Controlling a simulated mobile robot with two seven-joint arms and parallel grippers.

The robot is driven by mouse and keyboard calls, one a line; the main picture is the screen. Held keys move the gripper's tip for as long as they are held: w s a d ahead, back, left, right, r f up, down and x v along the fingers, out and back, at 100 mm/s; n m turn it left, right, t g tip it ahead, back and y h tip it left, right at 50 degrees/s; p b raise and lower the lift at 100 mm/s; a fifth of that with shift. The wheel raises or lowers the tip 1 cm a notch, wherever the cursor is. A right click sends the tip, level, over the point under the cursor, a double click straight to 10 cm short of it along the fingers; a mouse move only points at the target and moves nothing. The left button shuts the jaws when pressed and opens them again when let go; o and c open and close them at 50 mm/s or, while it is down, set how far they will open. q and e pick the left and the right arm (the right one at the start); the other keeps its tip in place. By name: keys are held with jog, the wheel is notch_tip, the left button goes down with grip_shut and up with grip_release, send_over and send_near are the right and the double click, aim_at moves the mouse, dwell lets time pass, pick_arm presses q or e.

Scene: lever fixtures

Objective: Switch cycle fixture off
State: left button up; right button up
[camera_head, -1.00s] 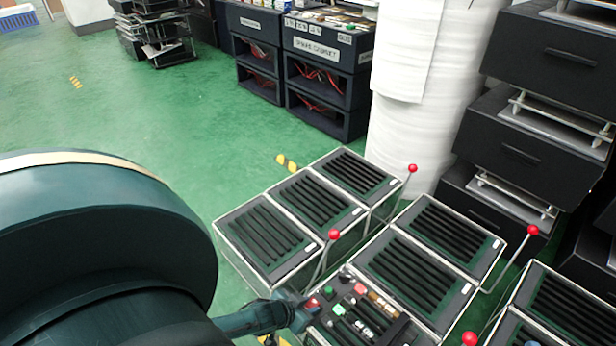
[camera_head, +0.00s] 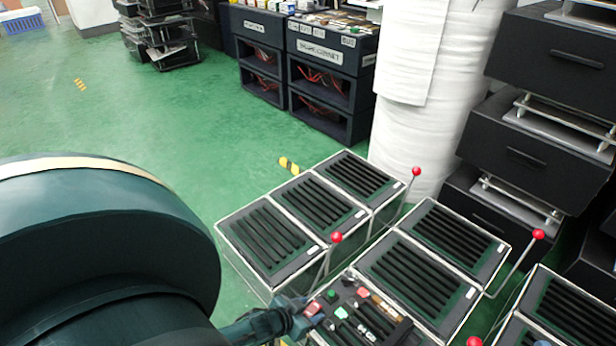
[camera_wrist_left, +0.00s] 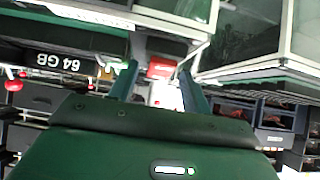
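Several slatted black fixtures with pale frames stand in rows, with red-ball levers on thin rods. One lever ball (camera_head: 337,237) is just above and right of my left gripper, others are at the back (camera_head: 416,171), the right (camera_head: 538,234) and the bottom edge (camera_head: 474,341). I cannot read which one is the cycle fixture. My left gripper (camera_head: 298,316) is low beside a box top with small coloured parts (camera_head: 345,320), below the nearest lever ball and apart from it. In the left wrist view its fingers (camera_wrist_left: 160,88) are apart, with a red block (camera_wrist_left: 160,68) seen between or beyond them. My right gripper is out of view.
A white roll or column (camera_head: 425,100) stands behind the fixtures. Stacked black drawers (camera_head: 550,125) fill the right side and dark cabinets (camera_head: 325,75) the back. Green floor (camera_head: 170,130) is clear at the left. My left arm covers the lower left.

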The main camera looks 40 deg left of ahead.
pick_arm(q)
jog(key=shift+r, duration=0.1)
jog(key=shift+s+r+p, duration=0.25)
jog(key=shift+p, duration=0.1)
jog(key=p+v, duration=0.6)
jog(key=v, duration=0.6)
jog(key=shift+s, duration=0.25)
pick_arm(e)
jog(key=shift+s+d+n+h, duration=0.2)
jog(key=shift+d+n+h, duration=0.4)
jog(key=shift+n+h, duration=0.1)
